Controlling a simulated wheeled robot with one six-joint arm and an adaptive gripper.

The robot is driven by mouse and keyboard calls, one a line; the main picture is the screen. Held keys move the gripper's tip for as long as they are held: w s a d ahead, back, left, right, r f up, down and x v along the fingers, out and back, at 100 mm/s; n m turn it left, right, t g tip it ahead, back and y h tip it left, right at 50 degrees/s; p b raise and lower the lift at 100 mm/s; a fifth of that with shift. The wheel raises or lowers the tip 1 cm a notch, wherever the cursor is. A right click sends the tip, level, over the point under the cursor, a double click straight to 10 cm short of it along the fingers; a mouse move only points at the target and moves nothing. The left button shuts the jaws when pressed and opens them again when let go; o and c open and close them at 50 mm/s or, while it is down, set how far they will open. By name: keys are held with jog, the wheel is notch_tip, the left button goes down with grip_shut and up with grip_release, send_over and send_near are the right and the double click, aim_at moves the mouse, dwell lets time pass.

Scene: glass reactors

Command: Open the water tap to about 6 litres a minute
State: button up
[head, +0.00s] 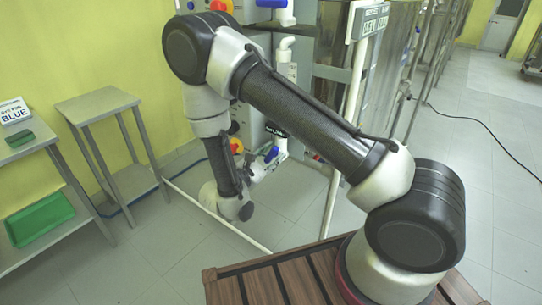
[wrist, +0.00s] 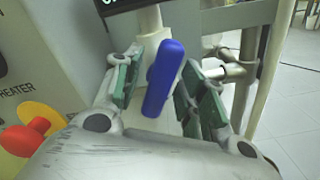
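A blue tap handle (wrist: 163,78) stands between the two green-padded fingers of my gripper (wrist: 165,70) in the wrist view. The handle tilts slightly, its top to the right. The fingers are apart, with a visible gap on each side of the handle. In the head view the blue handle (head: 271,154) sits on white pipework low on the grey cabinet, beneath a small black label. My gripper (head: 264,166) is beside it, partly hidden by my arm. A meter display (head: 370,21) is at the top; its digits are too small to read surely.
Red and yellow knobs (wrist: 30,130) are left of my gripper. Another blue valve handle (head: 284,42) is higher on the cabinet. White pipes (head: 345,120) and steel vessels stand to the right. Two side tables (head: 98,103) are at the left.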

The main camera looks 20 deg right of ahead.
jog(key=v, duration=1.2)
dwell(0.5)
jog(key=s+d+f+g, duration=0.2)
jog(key=s+d+g, duration=0.2)
jog(key=s+d+r+m+y, duration=0.5)
jog(key=d+r+m, duration=0.1)
jog(key=r, duration=0.4)
jog(key=s+d+r+m+g+y, duration=0.1)
jog(key=s+d+r+m+y, duration=0.3)
jog(key=d+r+m, duration=0.3)
jog(key=s+d+r+m+g+y, duration=0.1)
jog(key=s+d+r+m+y, duration=0.4)
jog(key=r, duration=0.8)
jog(key=s+d+m, duration=0.1)
jog(key=d, duration=0.1)
jog(key=shift+s+d+y, duration=0.25)
jog(key=shift+d+y, duration=0.05)
